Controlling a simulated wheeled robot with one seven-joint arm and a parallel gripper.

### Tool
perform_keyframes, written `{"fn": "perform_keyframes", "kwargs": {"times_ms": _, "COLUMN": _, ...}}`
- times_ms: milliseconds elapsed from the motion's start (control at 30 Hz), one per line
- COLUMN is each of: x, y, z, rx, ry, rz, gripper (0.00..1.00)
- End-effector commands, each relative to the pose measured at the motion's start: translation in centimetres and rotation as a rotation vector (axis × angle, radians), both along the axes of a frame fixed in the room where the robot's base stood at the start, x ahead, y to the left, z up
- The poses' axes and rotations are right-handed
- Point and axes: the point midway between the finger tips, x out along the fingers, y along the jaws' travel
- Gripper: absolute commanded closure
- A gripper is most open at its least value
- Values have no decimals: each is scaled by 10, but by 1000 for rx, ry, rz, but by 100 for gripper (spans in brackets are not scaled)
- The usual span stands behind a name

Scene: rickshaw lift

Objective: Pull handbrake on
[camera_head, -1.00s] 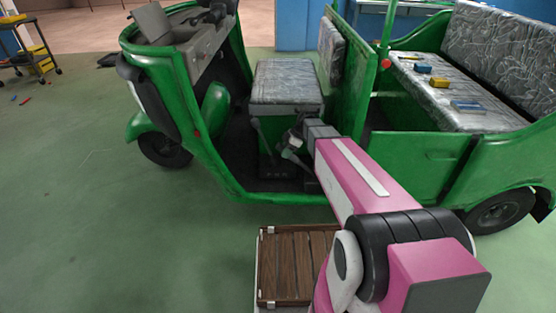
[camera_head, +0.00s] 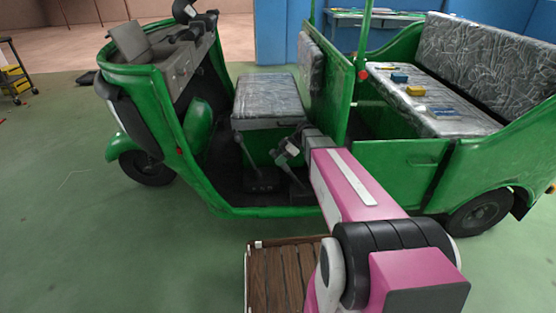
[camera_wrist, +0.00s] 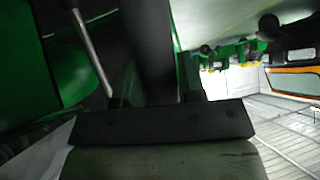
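Two dark levers stand on the rickshaw's floor in front of the driver's seat in the head view. The left lever (camera_head: 247,158) leans to the left and stands clear of my gripper. The right lever (camera_head: 292,176) rises toward my gripper (camera_head: 287,150), which is beside the seat front. I cannot tell which lever is the handbrake, or whether my gripper touches the right one. The fingers are small and dark there. In the wrist view a thin silver rod (camera_wrist: 92,55) slants at the left, and a dark bar crosses the lower middle. Finger opening is unclear.
The green rickshaw (camera_head: 400,170) surrounds the gripper, with the driver's seat (camera_head: 268,100) just behind it and a green partition (camera_head: 327,95) to the right. Small blocks lie on the rear bench (camera_head: 435,112). Green floor at left is open.

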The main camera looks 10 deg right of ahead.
Motion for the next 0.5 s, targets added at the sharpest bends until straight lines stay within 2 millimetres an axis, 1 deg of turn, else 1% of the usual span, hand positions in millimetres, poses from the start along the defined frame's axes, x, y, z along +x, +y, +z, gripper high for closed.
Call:
{"fn": "perform_keyframes", "kwargs": {"times_ms": 33, "x": 0, "y": -2, "z": 1, "rx": -1, "ry": -2, "rz": -1, "gripper": 46}}
{"fn": "perform_keyframes", "kwargs": {"times_ms": 67, "x": 0, "y": -1, "z": 1, "rx": -1, "ry": -1, "rz": -1, "gripper": 41}}
{"fn": "perform_keyframes", "kwargs": {"times_ms": 367, "x": 0, "y": -1, "z": 1, "rx": 0, "ry": 0, "rz": -1, "gripper": 41}}
{"fn": "perform_keyframes", "kwargs": {"times_ms": 500, "x": 1, "y": -6, "z": 6, "rx": 0, "ry": 0, "rz": -1, "gripper": 41}}
